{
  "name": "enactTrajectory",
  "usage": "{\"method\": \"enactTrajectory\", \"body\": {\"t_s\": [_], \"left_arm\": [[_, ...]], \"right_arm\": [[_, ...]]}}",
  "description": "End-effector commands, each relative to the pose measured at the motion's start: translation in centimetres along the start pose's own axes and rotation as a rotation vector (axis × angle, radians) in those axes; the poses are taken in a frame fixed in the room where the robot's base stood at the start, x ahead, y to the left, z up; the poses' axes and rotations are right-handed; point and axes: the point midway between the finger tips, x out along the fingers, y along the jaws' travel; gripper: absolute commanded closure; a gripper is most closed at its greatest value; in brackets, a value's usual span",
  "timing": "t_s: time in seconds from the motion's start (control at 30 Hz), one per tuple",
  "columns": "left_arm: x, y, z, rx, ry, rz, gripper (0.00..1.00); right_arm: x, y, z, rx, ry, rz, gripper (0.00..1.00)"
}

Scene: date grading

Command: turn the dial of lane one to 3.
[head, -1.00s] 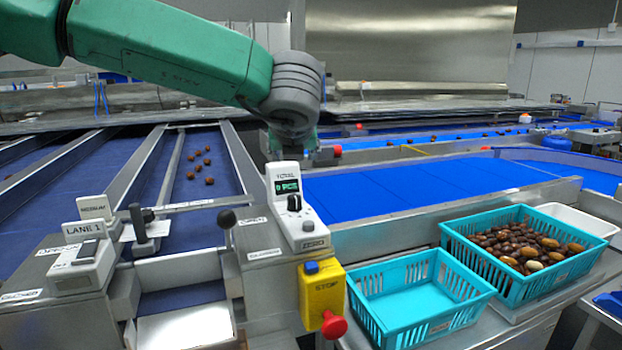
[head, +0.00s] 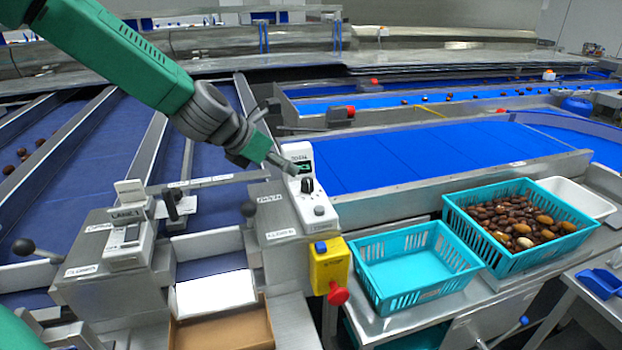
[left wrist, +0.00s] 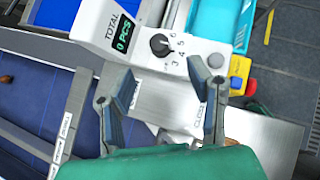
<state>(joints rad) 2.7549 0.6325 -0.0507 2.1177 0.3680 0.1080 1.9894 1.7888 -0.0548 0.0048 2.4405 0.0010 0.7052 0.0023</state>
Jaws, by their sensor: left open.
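A white control box (head: 311,210) carries a green display marked TOTAL and a black dial (head: 307,185) on its sloping face. In the left wrist view the dial (left wrist: 160,45) has small numbers around its right side; I cannot tell which one it points to. The display there reads 0 PCS. My left gripper (head: 281,148) is open and empty, just up and left of the dial. In the left wrist view its fingertips (left wrist: 161,72) stand apart, with the dial beyond the gap and no contact visible. My right gripper is out of view.
A white unit labelled LANE 1 (head: 130,232) stands to the left. A yellow stop box (head: 328,262) with a red knob hangs below the control box. An empty turquoise crate (head: 418,290) and one full of dates (head: 560,240) stand at right. Black-knobbed levers (head: 249,208) are nearby.

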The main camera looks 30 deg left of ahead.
Motion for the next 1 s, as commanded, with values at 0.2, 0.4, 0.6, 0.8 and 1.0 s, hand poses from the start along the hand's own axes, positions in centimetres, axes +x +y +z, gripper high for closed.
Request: {"method": "enactTrajectory", "body": {"t_s": [0.2, 0.4, 0.6, 0.8, 1.0], "left_arm": [[4.3, 0.2, -0.1, 0.0, 0.002, 0.001, 0.53], [7.7, 0.1, -0.1, 0.0, 0.001, 0.001, 0.53], [9.8, 0.0, 0.0, 0.002, -0.001, 0.003, 0.53], [10.5, 0.0, 0.1, 0.0, -0.003, 0.003, 0.53], [10.5, 0.1, 0.1, 0.0, -0.003, 0.002, 0.53]], "right_arm": [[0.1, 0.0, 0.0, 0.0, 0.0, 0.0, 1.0], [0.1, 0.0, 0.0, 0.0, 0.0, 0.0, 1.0], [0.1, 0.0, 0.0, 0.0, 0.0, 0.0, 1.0], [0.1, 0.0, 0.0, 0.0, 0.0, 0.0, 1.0], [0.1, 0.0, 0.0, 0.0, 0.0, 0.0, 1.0]]}}
